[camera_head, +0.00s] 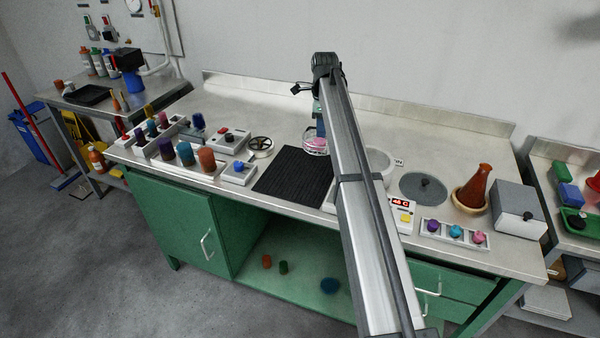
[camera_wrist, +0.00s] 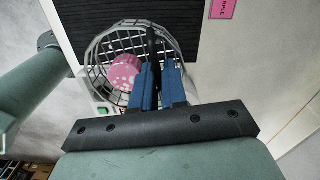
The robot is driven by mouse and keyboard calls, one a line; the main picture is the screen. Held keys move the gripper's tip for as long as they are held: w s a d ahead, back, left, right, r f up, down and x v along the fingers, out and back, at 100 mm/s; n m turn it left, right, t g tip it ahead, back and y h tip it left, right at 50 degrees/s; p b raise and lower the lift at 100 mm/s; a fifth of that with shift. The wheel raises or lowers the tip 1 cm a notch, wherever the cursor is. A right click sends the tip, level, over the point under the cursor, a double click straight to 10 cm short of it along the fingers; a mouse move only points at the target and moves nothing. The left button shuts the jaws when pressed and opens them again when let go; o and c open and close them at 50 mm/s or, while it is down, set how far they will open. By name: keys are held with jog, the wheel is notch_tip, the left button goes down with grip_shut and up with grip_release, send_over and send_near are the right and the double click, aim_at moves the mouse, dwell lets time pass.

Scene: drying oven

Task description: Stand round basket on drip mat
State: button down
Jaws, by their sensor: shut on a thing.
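The round basket (camera_wrist: 108,48) is a wire basket with a pink spotted round piece (camera_wrist: 124,72) inside it. My gripper (camera_wrist: 153,68) is shut on the basket's wire, with its blue fingers in the wrist view. In the head view the basket (camera_head: 315,147) hangs below my gripper, partly hidden by my arm, at the far right corner of the drip mat. The drip mat (camera_head: 290,174) is a black ribbed square lying flat on the bench; it also shows in the wrist view (camera_wrist: 130,10). I cannot tell whether the basket touches anything below it.
A white device with a red display (camera_head: 401,203) stands right of the mat, partly behind my arm. A blue-buttoned box (camera_head: 238,173) and a small round dish (camera_head: 260,145) stand left of the mat. A red-brown flask (camera_head: 474,186) stands farther right. The mat's top is clear.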

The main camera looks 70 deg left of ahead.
jog(key=shift+s+a, duration=0.45)
jog(key=shift+a, duration=0.4)
jog(key=shift+w+a+m, duration=0.1)
jog(key=shift+a+m, duration=0.25)
jog(key=shift+m, duration=0.35)
send_over(315, 162)
jog(key=shift+f, duration=4.95)
jog(key=c, duration=1.2)
grip_release()
jog(key=shift+f, duration=0.1)
jog(key=shift+o, duration=0.2)
